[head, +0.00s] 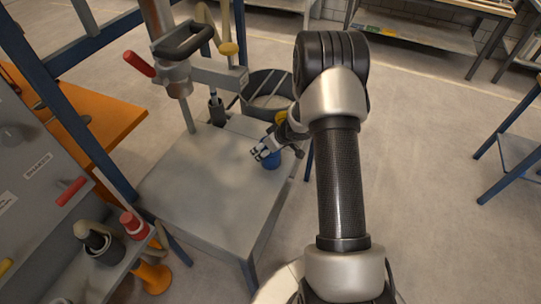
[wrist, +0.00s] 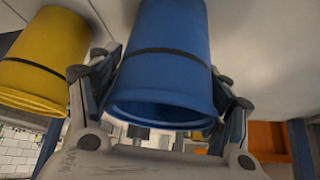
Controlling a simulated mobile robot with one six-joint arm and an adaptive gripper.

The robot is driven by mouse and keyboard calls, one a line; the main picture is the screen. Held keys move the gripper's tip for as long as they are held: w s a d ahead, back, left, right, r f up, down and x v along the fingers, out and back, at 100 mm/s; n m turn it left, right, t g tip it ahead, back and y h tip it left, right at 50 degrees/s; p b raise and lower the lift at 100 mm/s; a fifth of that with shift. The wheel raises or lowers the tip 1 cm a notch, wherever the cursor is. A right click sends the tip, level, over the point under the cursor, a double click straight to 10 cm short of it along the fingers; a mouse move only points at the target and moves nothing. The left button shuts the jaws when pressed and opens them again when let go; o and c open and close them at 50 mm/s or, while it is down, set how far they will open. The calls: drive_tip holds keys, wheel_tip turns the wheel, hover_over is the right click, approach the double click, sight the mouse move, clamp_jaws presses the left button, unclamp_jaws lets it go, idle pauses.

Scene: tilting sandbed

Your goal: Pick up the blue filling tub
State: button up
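The blue filling tub (head: 271,161) stands near the right edge of the grey tabletop, partly hidden behind my gripper in the head view. In the wrist view the blue tub (wrist: 163,62) fills the space between the fingers, its open rim toward the camera and a dark band around it. My gripper (head: 263,150) is at the tub, with one finger on each side of it; it also shows in the wrist view (wrist: 165,75). The fingers lie very close along the tub's sides. I cannot tell whether they press on it.
A yellow tub (wrist: 45,58) is beside the blue one in the wrist view; part of it shows in the head view (head: 281,118). A round grey container (head: 266,84) stands behind. A metal column (head: 170,70) with handles rises at the left. The grey tabletop (head: 205,180) is mostly clear.

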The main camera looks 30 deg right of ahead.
drive_tip(key=c, duration=0.8)
drive_tip(key=shift+c, duration=0.2)
